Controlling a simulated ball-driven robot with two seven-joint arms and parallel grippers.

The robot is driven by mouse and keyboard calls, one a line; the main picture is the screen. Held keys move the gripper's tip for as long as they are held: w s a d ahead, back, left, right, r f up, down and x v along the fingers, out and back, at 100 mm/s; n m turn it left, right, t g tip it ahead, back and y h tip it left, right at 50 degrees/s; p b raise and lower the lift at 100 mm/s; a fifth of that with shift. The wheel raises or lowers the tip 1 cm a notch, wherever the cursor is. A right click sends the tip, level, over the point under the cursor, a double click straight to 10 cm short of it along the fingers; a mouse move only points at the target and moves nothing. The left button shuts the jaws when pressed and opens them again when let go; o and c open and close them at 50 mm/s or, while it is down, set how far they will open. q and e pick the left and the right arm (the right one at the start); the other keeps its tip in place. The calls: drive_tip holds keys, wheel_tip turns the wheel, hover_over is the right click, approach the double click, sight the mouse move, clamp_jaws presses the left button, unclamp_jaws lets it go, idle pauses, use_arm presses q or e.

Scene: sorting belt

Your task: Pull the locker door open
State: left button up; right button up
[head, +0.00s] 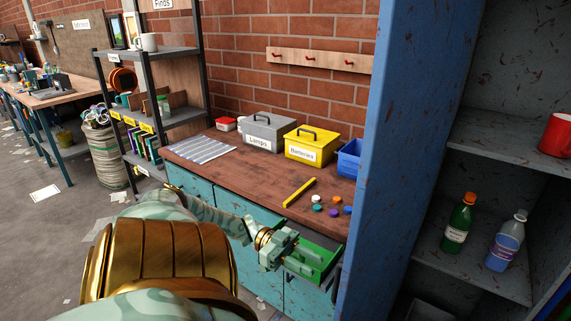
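The blue locker (415,130) fills the right side of the head view. Its grey inside and shelves (466,259) are in plain sight. I cannot tell whether the tall worn blue panel at its left is the door swung open or the side wall. My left gripper (308,260) is left of this panel, low over the front of the workbench, by a pulled-out green drawer (322,243). Its two fingers look apart, with nothing seen between them. My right gripper is out of view.
A red mug (556,135) and two bottles, green (458,224) and purple (505,243), stand on the locker's shelves. The workbench (245,175) holds a grey box (268,133), a yellow box (310,146), a blue bin (349,159) and several caps. Open floor lies at left.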

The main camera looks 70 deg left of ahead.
use_arm(q)
drive_tip(key=b+v, duration=0.2)
drive_tip(key=v, duration=0.6)
drive_tip(key=shift+a, duration=0.2)
